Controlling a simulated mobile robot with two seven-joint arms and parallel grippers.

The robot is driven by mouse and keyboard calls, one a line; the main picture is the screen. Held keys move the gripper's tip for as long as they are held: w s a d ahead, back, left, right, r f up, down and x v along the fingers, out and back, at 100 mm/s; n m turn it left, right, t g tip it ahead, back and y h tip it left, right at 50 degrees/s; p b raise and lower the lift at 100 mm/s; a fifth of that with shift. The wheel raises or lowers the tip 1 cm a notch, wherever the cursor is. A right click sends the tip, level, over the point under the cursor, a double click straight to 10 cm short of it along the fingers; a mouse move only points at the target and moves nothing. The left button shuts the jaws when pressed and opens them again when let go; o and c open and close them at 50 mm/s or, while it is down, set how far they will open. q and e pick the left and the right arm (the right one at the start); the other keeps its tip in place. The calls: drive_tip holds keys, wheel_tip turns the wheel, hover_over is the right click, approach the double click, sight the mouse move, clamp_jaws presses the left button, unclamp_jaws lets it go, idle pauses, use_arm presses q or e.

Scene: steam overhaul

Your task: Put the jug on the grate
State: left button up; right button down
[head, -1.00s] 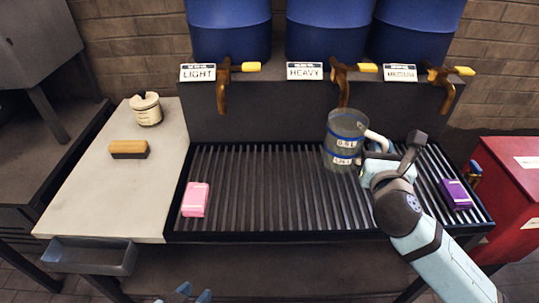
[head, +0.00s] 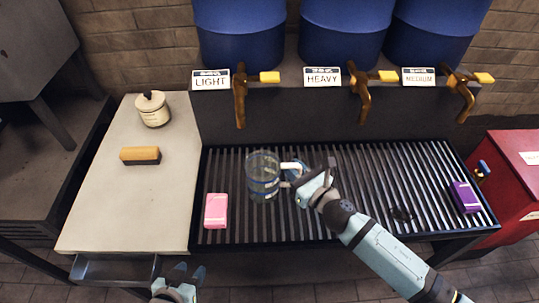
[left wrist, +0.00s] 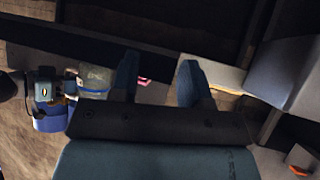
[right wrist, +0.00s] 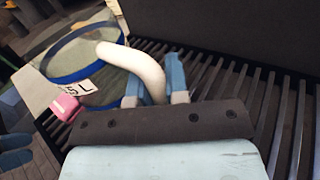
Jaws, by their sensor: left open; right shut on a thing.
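The jug (head: 263,177) is clear with blue bands and a white handle. My right gripper (head: 299,180) is shut on its handle (right wrist: 138,66), which shows between the fingers in the right wrist view. The jug is upright at the left-middle of the grate (head: 345,215), behind and right of a pink block; I cannot tell whether its base touches the bars. My left gripper (head: 180,272) is open and empty, low in front of the bench. The jug (left wrist: 95,80) also shows in the left wrist view.
A pink block (head: 216,211) and a purple block (head: 465,197) lie on the grate. Brass taps labelled LIGHT (head: 240,95), HEAVY (head: 361,95) and MEDIUM (head: 461,92) hang behind it. A brush (head: 140,156) and a lidded pot (head: 152,109) stand on the left counter.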

drive_tip(key=w+a+f, duration=0.1)
drive_tip(key=w, duration=0.1)
drive_tip(key=w+a+f+b, duration=0.1)
drive_tip(key=w+a, duration=0.1)
drive_tip(key=w, duration=0.1)
drive_tip(key=w+a+f, duration=0.1)
drive_tip(key=w+a, duration=0.1)
drive_tip(key=shift+w+f, duration=0.2)
drive_tip(key=shift+w, duration=0.05)
drive_tip(key=shift+f+b, duration=0.3)
drive_tip(key=shift+b, duration=0.05)
drive_tip(key=c, duration=1.1)
unclamp_jaws()
drive_tip(key=shift+r, duration=0.1)
use_arm(q)
drive_tip(key=shift+w+f, duration=0.1)
drive_tip(key=shift+w, duration=0.05)
use_arm(e)
drive_tip(key=shift+r, duration=0.1)
